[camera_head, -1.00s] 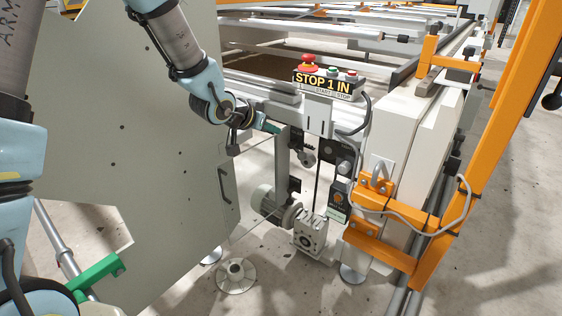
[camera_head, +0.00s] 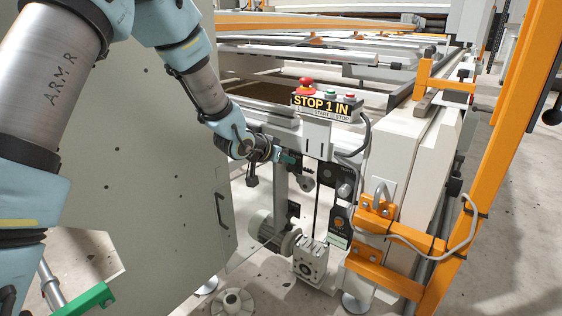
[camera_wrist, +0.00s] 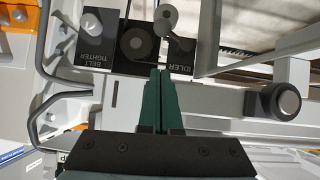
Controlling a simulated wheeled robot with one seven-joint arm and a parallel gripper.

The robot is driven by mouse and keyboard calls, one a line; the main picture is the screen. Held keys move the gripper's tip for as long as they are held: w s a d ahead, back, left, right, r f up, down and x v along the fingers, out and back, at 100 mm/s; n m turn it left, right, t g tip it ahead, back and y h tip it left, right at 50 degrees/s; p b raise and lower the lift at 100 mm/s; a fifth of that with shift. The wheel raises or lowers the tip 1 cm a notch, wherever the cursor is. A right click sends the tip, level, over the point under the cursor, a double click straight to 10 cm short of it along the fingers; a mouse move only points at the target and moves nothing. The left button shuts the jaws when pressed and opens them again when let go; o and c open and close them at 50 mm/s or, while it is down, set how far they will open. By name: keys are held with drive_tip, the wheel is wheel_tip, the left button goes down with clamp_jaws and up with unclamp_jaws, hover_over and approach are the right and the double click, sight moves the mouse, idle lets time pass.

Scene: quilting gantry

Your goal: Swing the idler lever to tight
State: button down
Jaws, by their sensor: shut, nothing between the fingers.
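My gripper (camera_wrist: 160,75) is shut and empty, its dark green fingers together. In the wrist view the fingertips reach the near edge of the black IDLER plate (camera_wrist: 181,57), and I cannot tell whether they touch it. In the head view my gripper (camera_head: 292,159) is just left of the black plate (camera_head: 326,172); the lever is too small to make out there.
A control box with a red stop button (camera_head: 306,86) stands above. A grey panel (camera_head: 150,190) is at left, an orange frame (camera_head: 410,240) with a cable at right. A motor and gearbox (camera_head: 310,260) are below. A round black knob (camera_wrist: 284,101) is right in the wrist view.

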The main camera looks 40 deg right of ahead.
sight(295, 169)
drive_tip(key=d+f+b, duration=0.1)
drive_tip(key=d+f, duration=0.3)
drive_tip(key=f, duration=0.2)
drive_tip(key=shift+w+b, duration=0.4)
drive_tip(key=shift+d+f, duration=0.1)
drive_tip(key=shift+f, duration=0.15)
drive_tip(key=shift+b, duration=0.7)
